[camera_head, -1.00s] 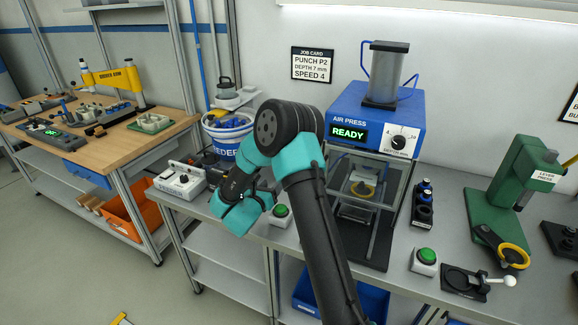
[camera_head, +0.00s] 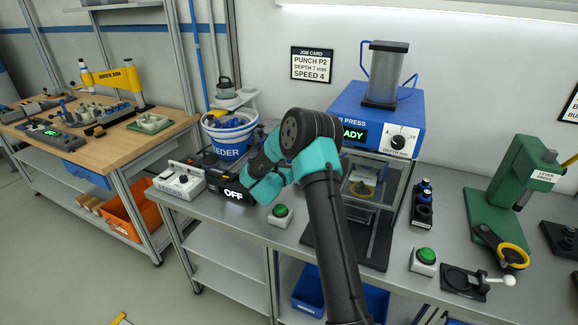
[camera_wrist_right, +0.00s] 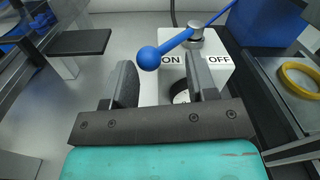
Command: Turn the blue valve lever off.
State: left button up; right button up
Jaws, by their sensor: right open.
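In the right wrist view the blue valve lever (camera_wrist_right: 172,48) has a round blue ball end and a metal pivot on a white block (camera_wrist_right: 222,68) marked ON and OFF. The lever slants down-left from the pivot, with its ball over the ON side. My right gripper (camera_wrist_right: 164,82) is open, its two dark fingers near the front of the block. The ball shows beyond the fingertips, and nothing is held. In the head view my right gripper (camera_head: 222,180) is beside the feeder, and I cannot make out the lever there. My left gripper is not in view.
A white feeder box (camera_head: 180,184) and a feeder bucket (camera_head: 230,140) stand to the left. A green button (camera_head: 281,212) and the blue air press (camera_head: 350,105) stand to the right.

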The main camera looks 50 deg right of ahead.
jog(key=shift+c, duration=0.4)
jog(key=shift+d, duration=0.1)
grip_shut()
